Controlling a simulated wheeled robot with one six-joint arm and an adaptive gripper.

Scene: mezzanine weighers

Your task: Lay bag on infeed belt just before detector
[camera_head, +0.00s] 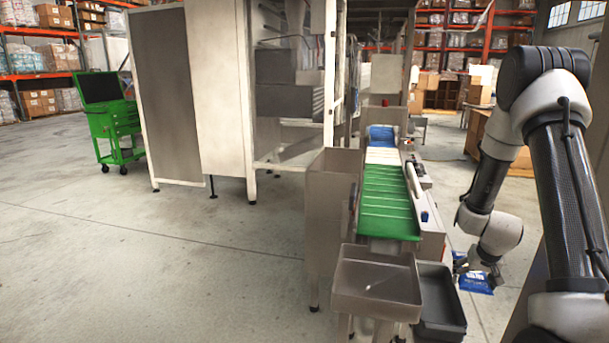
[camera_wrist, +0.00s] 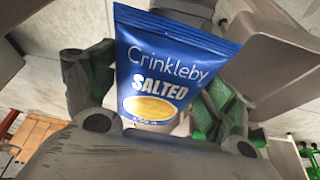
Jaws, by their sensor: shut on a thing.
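A blue "Crinkleby Salted" bag (camera_wrist: 170,60) is held between the fingers of my gripper (camera_wrist: 158,100) in the wrist view, its printed face toward the camera. In the head view my gripper (camera_head: 474,268) is low at the right, beyond the dark tray, with the blue bag (camera_head: 477,284) just below it, partly covered. The green ribbed infeed belt (camera_head: 386,200) lies to the left of my gripper, its visible surface bare. A white belt section (camera_head: 383,156) and a blue patch (camera_head: 381,136) follow farther back, by a metal housing (camera_head: 384,115); I cannot tell whether that is the detector.
A steel tray (camera_head: 375,285) stands in front of the belt's near end, with a dark grey tray (camera_head: 440,305) beside it. A steel bin (camera_head: 332,190) borders the belt's left side. A large cabinet and green cart (camera_head: 113,125) stand left; the left floor is open.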

